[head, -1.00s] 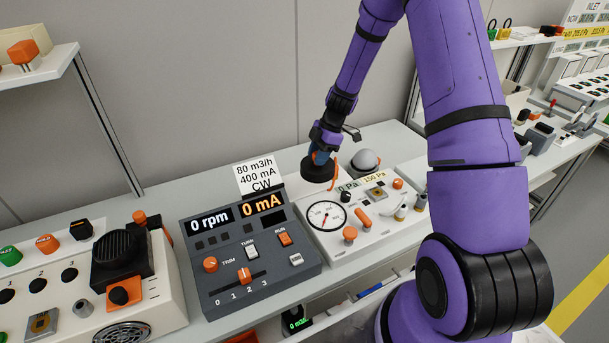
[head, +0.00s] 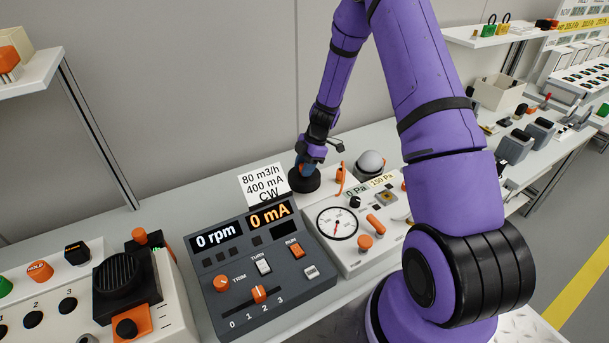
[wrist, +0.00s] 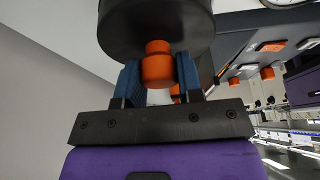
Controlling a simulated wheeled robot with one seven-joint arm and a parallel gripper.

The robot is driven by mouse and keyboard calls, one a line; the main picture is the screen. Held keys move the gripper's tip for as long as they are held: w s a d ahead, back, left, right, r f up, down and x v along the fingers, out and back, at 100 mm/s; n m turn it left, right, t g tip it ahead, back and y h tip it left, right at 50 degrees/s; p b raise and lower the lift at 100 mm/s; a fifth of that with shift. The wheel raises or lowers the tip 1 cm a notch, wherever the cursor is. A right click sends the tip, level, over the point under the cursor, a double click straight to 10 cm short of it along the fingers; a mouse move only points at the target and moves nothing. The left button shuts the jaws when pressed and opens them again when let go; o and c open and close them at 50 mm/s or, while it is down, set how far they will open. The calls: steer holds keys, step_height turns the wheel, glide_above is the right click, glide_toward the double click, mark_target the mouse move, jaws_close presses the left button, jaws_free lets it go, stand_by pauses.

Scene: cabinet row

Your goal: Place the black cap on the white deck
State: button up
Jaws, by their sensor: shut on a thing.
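The black cap (head: 306,181) is a wide black disc with an orange knob. In the wrist view the cap (wrist: 157,25) fills the top, and blue fingers close on its orange knob (wrist: 158,65). My gripper (head: 305,168) is shut on it, with the cap hanging below the fingers. In the head view it appears by the back left corner of the white deck (head: 355,258), behind the dark console. I cannot tell whether the cap touches anything below. The deck carries a round gauge (head: 337,224), a grey dome (head: 370,162) and an orange loop (head: 341,178).
The dark console (head: 262,262) with lit displays stands left of the deck, with a white card (head: 264,184) behind it. Another white unit with a black speaker-like box (head: 123,277) is further left. My arm covers the deck's right side.

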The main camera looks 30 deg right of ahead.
steer(key=shift+f, duration=1.7)
steer(key=o, duration=0.9)
steer(key=shift+f, duration=0.1)
steer(key=shift+o, duration=0.3)
